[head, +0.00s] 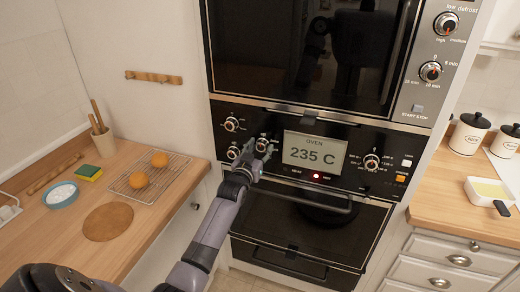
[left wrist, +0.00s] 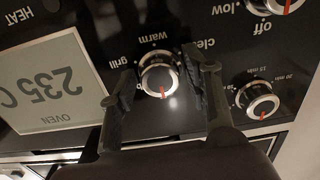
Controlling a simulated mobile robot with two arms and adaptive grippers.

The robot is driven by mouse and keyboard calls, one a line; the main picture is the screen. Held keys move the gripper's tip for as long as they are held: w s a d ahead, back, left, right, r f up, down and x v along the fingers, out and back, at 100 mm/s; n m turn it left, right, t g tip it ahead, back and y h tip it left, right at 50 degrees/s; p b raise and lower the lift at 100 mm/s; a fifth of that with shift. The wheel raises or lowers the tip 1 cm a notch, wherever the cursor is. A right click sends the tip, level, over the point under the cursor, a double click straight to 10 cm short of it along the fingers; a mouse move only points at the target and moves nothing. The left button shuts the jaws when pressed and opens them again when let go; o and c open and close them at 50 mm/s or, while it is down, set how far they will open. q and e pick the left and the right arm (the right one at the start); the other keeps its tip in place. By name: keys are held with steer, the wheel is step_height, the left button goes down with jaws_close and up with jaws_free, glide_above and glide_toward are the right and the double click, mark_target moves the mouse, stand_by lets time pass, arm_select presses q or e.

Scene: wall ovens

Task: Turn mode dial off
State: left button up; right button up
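The wall oven's control panel (head: 330,131) is black, with silver dials and a display (head: 315,150) reading 235 C. A dial marked warm, grill and clean, apparently the mode dial (head: 262,145), also shows in the left wrist view (left wrist: 160,76). That view is upside down, and the dial's red mark points down in it. My left gripper (head: 256,157) is open at this dial, with one finger (left wrist: 118,108) on each side and small gaps showing. Its hand partly covers the dial in the head view. My right gripper is not in view.
Two more dials (head: 232,124) (head: 234,153) lie close to the left gripper, and another dial (head: 371,161) is right of the display. The oven door handle (head: 315,205) runs below. Counters with a cooling rack (head: 160,182) and canisters (head: 467,133) flank the ovens.

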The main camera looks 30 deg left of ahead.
arm_select(q)
steer(key=shift+o, duration=1.2)
steer(key=shift+s, duration=0.1)
steer(key=v, duration=1.2)
